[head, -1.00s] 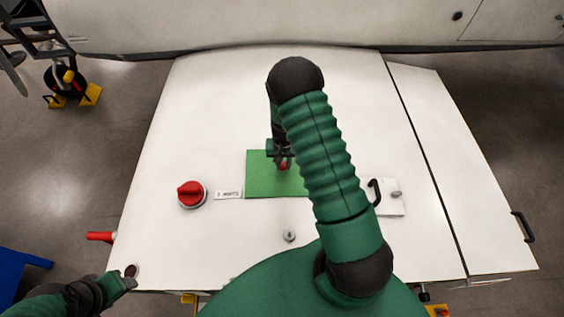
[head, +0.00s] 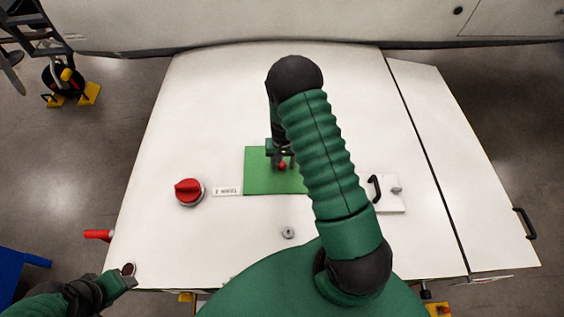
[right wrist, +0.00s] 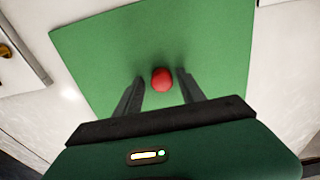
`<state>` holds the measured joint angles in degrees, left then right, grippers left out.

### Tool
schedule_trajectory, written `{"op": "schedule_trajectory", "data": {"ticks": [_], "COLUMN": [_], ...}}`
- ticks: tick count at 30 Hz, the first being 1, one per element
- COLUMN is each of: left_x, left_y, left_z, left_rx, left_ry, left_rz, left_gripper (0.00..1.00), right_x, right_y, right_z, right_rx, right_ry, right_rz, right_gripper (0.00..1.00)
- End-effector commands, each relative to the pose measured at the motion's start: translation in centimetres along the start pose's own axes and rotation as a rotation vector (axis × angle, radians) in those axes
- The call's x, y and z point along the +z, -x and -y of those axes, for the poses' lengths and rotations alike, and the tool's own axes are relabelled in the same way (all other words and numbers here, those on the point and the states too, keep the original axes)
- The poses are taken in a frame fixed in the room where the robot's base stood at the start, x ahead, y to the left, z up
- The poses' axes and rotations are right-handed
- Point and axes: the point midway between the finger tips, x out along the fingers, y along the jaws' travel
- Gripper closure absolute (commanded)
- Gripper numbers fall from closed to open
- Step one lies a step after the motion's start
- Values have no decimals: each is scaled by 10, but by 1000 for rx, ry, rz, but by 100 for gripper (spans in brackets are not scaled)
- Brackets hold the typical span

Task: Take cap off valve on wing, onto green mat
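The green mat (head: 256,180) lies on the white wing panel (head: 220,110). The red cap (head: 282,166) is at the mat, and it also shows in the right wrist view (right wrist: 161,78). My right gripper (right wrist: 160,74) is above the mat with its fingers apart on either side of the cap. A gap shows between each finger and the cap. A small grey valve fitting (head: 288,232) stands bare on the wing, nearer than the mat. My left gripper (head: 131,278) is at the wing's near left corner; its fingers are too unclear to judge.
A red rotary knob (head: 189,191) and a white label (head: 228,191) are left of the mat. A white plate (head: 392,205) and black handle (head: 374,188) are to its right. A red handle (head: 99,235) sticks out at the left edge. My right arm hides part of the mat.

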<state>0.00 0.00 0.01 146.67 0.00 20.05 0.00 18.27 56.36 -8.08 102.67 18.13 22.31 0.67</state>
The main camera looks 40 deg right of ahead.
Motion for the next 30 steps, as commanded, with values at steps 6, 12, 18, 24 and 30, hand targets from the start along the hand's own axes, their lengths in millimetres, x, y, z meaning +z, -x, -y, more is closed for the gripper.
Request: {"op": "schedule_trajectory", "data": {"ticks": [6,12,18,24,30], "left_x": [0,0,0,-4,-7], "left_y": [0,0,2,16,30], "left_z": [0,0,0,0,0], "left_rx": [0,0,0,0,0], "left_ry": [0,0,0,0,0], "left_rz": [0,0,0,0,0], "left_gripper": [49,49,49,49,49], "right_x": [0,0,0,0,0], "right_y": [0,0,3,22,42], "right_z": [0,1,0,0,0], "right_rx": [0,1,0,0,0], "right_ry": [0,0,0,0,0], "right_rz": [0,0,0,-1,-1], "right_gripper": [53,45,45,45,45]}}
